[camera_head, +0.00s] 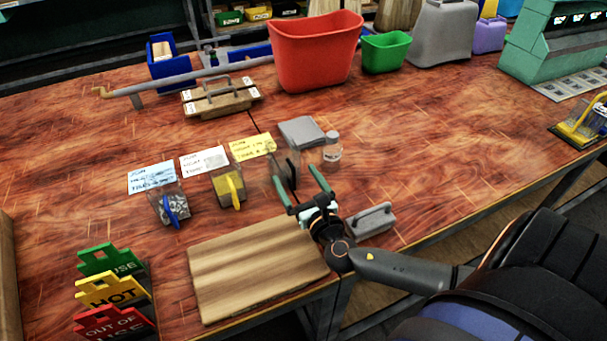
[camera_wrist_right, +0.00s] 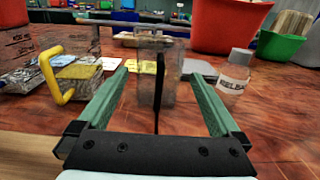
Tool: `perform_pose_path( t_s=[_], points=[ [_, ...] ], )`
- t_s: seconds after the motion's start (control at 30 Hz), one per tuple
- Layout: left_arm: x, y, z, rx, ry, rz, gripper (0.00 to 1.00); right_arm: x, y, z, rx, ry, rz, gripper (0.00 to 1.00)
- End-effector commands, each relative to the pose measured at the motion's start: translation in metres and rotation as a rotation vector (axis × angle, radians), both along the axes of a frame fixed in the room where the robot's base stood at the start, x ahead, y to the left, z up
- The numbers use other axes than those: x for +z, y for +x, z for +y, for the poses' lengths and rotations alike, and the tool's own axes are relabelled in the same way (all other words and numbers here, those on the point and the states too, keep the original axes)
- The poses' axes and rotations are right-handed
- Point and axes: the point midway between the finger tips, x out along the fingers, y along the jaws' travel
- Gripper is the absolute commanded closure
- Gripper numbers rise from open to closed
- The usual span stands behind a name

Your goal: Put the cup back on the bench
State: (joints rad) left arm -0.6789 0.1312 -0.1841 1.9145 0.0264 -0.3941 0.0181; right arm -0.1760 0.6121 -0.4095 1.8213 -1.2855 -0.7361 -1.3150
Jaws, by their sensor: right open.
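A clear cup with a black handle (camera_head: 279,170) stands upright on the bench (camera_head: 420,150) just past my right gripper. In the right wrist view this cup (camera_wrist_right: 146,88) is straight ahead, its dark handle lined up between my fingers. My right gripper (camera_head: 301,184) has its green fingers spread apart, with a gap to each side of the handle and no grip on it. The fingers also show in the right wrist view (camera_wrist_right: 160,85). Two similar clear cups, one with a yellow handle (camera_head: 228,186) and one with a blue handle (camera_head: 170,207), stand to its left. My left gripper is out of view.
A grey handled block (camera_head: 371,220) and a wooden board (camera_head: 255,268) lie near the front edge. Written cards lie behind the cups.

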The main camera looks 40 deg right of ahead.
Motion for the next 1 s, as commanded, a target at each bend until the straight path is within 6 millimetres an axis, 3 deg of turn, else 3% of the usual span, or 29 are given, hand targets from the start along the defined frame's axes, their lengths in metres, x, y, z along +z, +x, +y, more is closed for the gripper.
perform_pose_path(
  t_s=[0.1, 0.3, 1.0],
  points=[
    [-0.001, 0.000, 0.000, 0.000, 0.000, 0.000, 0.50, -0.001, -0.019, 0.004, 0.001, 0.000, 0.002, 0.00],
    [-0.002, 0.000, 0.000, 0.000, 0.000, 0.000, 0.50, 0.000, -0.035, 0.008, 0.000, -0.001, 0.000, 0.00],
    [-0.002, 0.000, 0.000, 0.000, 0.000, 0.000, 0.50, 0.001, -0.037, 0.009, 0.000, 0.000, -0.001, 0.00]
  ],
)
